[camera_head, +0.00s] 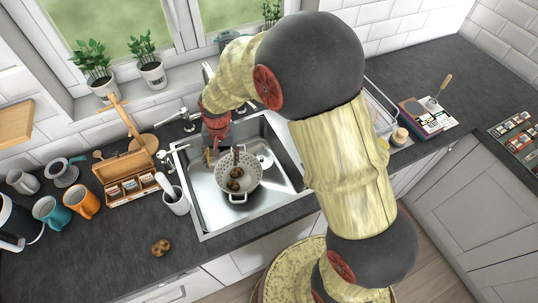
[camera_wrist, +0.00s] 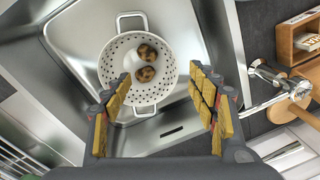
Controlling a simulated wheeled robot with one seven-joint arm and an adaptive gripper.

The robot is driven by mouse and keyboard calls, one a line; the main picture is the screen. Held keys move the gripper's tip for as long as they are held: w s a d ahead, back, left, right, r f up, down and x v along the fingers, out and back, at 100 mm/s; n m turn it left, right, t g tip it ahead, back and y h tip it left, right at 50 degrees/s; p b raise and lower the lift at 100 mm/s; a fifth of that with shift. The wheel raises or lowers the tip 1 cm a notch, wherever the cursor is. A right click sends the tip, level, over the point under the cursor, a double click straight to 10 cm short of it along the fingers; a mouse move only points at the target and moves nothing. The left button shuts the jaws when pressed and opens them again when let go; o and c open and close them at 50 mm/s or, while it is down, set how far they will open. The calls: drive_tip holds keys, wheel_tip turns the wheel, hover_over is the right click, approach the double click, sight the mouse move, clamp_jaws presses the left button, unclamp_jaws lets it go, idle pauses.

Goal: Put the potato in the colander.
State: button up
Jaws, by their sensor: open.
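A white perforated colander (camera_head: 222,180) with two handles sits in the sink; it also shows in the wrist view (camera_wrist: 113,66). Two brown potatoes lie inside it, one (camera_wrist: 148,52) touching or close beside the other (camera_wrist: 145,74). Another brown potato-like lump (camera_head: 161,247) lies on the slate worktop near the front edge, left of the sink. My gripper (camera_head: 222,157) is above the sink by the colander's back side, pointing down. In the wrist view my gripper (camera_wrist: 160,110) has its yellow-padded fingers wide apart, with nothing between them.
The steel sink (camera_head: 285,180) surrounds the colander. A white utensil holder (camera_head: 176,203) stands at its left edge, beside a wooden tea box (camera_head: 131,185). Teal (camera_head: 51,212) and orange (camera_head: 83,201) mugs stand farther left. The front-left worktop around the lump is mostly clear.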

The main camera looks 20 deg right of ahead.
wheel_tip(320, 180, up, 10)
drive_tip(key=s+d+n+t, duration=0.1)
drive_tip(key=s+d, duration=0.2)
drive_tip(key=s+d+r+n+t, duration=0.1)
drive_tip(key=s+d+r+t, duration=0.1)
drive_tip(key=s+d+r, duration=0.2)
drive_tip(key=s+d+r+n+t, duration=0.2)
drive_tip(key=s+d+r, duration=0.1)
drive_tip(key=s+r, duration=0.8)
drive_tip(key=s, duration=0.4)
drive_tip(key=shift+s+d+r+n+h, duration=0.25)
drive_tip(key=shift+s+d+n+h, duration=0.05)
drive_tip(key=shift+d+h, duration=0.1)
